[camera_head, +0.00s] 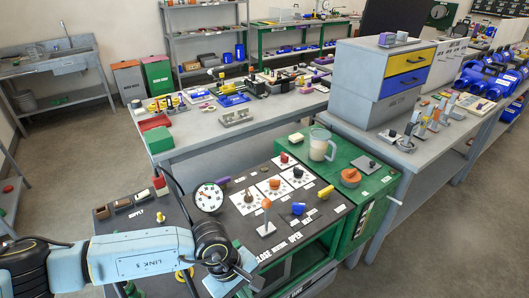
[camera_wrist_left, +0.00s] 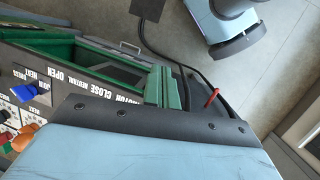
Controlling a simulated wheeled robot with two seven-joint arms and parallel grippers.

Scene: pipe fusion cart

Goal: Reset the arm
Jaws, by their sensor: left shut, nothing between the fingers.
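My left arm enters the head view from the lower left, with its pale blue link lying low across the front left of the pipe fusion cart (camera_head: 330,185). My right gripper is in neither view.
The cart top carries an orange-topped lever (camera_head: 267,205), a blue knob (camera_head: 298,208), an orange knob (camera_head: 351,175) and a clear jug (camera_head: 320,145). A grey drawer cabinet (camera_head: 380,75) stands behind on the right. Open floor lies at the left.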

